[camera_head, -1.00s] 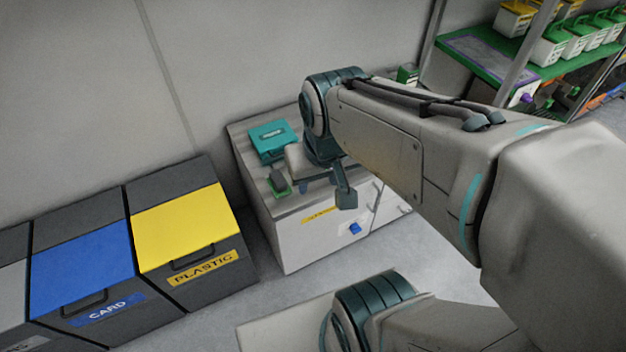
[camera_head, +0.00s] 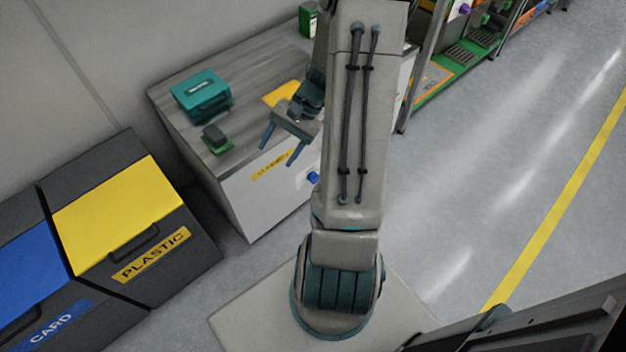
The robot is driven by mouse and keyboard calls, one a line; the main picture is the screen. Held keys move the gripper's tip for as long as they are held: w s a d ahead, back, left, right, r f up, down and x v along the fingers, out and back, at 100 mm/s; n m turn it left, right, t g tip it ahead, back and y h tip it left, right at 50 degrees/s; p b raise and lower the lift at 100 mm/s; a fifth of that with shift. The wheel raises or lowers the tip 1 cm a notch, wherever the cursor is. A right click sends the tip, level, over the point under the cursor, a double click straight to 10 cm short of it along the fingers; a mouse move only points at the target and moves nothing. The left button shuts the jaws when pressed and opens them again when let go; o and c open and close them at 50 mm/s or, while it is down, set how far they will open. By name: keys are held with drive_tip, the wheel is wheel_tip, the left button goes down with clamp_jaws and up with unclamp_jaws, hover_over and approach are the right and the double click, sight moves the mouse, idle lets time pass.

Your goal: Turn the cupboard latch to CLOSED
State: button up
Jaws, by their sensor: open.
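The white cupboard (camera_head: 245,210) stands in the middle, with a grey wood-look top. A blue latch knob (camera_head: 313,177) sits on a pale plate on its front, close beside my arm, which partly covers that area. I cannot read the latch's position. A yellow label (camera_head: 272,164) is on the front, left of the latch. My gripper (camera_head: 280,152) is open and empty in front of the cupboard's upper front edge, up and left of the latch and apart from it. Its two fingers point down and to the left.
A teal case (camera_head: 200,94) and a small dark block on a green base (camera_head: 216,138) lie on the cupboard top. A yellow bin (camera_head: 120,215) and a blue bin (camera_head: 30,262) stand at left. Green shelving (camera_head: 432,88) is at the back right. The floor at right is clear.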

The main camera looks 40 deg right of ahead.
drive_tip(key=s+d+f+m+t+h+b, duration=0.15)
drive_tip(key=d+f+m+t+b, duration=0.55)
drive_tip(key=f, duration=0.8)
drive_tip(key=s+d+f+m+t+h+b, duration=0.1)
drive_tip(key=d+f+m+t+h+b, duration=0.35)
drive_tip(key=f+m, duration=0.75)
drive_tip(key=s+d+f+m+t+b, duration=0.2)
drive_tip(key=d+f+m+t+b, duration=0.55)
drive_tip(key=f, duration=1.05)
drive_tip(key=shift+w+n+g+h+b, duration=0.1)
drive_tip(key=shift+w+n+g+b, duration=0.25)
drive_tip(key=shift+w, duration=2)
drive_tip(key=shift+w+n+g+h+b, duration=0.1)
drive_tip(key=shift+w+n+b, duration=0.3)
drive_tip(key=shift+w, duration=1.9)
drive_tip(key=shift+w+n+g+h+b, duration=0.2)
drive_tip(key=shift+w+n, duration=0.3)
drive_tip(key=shift+w, duration=1.85)
drive_tip(key=c, duration=1.3)
drive_tip(key=shift+s+r, duration=0.1)
